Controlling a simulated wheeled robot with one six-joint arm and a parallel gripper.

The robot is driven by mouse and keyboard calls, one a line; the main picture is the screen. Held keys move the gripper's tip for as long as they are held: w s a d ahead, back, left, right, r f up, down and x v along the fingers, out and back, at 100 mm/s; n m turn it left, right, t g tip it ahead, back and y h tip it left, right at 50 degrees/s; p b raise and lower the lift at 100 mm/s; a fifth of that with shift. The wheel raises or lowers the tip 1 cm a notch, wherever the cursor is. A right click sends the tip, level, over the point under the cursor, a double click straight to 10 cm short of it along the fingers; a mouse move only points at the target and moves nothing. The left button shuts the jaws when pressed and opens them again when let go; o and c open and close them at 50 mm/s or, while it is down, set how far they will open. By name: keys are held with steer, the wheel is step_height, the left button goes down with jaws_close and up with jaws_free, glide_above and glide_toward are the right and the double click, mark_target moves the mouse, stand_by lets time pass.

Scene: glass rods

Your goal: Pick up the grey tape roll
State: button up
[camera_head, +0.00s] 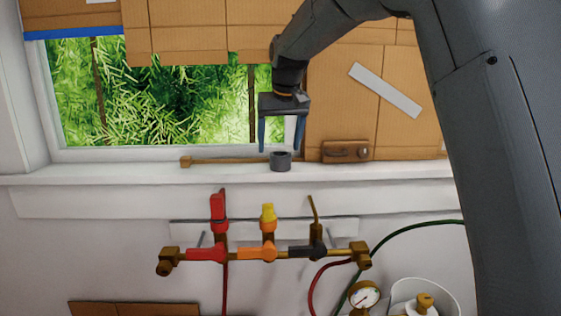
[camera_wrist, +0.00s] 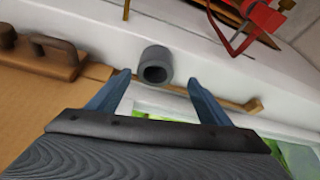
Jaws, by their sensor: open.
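The grey tape roll (camera_head: 280,161) stands on the white window sill in the head view, just below my gripper. In the wrist view the tape roll (camera_wrist: 156,64) shows its dark round hole and lies just beyond the fingertips, between their lines. My gripper (camera_head: 280,150) points down with its two blue fingers spread apart, and nothing is held between them. In the wrist view the gripper (camera_wrist: 158,75) is also open and empty. I cannot tell whether either finger touches the roll.
A brown wooden latch block (camera_head: 345,151) is on the sill right of the roll. A thin wooden stick (camera_head: 225,160) lies to its left. Below the sill are a pipe with coloured valves (camera_head: 257,253), a gauge (camera_head: 363,296) and a white bucket (camera_head: 398,291). The sill's left part is clear.

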mark_target(281, 154)
steer(key=x, duration=0.2)
steer(key=p+x, duration=0.1)
steer(key=d+x, duration=0.1)
steer(key=x, duration=0.1)
steer(key=shift+w+a+f+p, duration=0.1)
steer(key=shift+f+p, duration=0.25)
steer(key=shift+p, duration=0.05)
steer(key=shift+c, duration=0.5)
steer(key=c, duration=1.1)
steer(key=shift+r, duration=0.1)
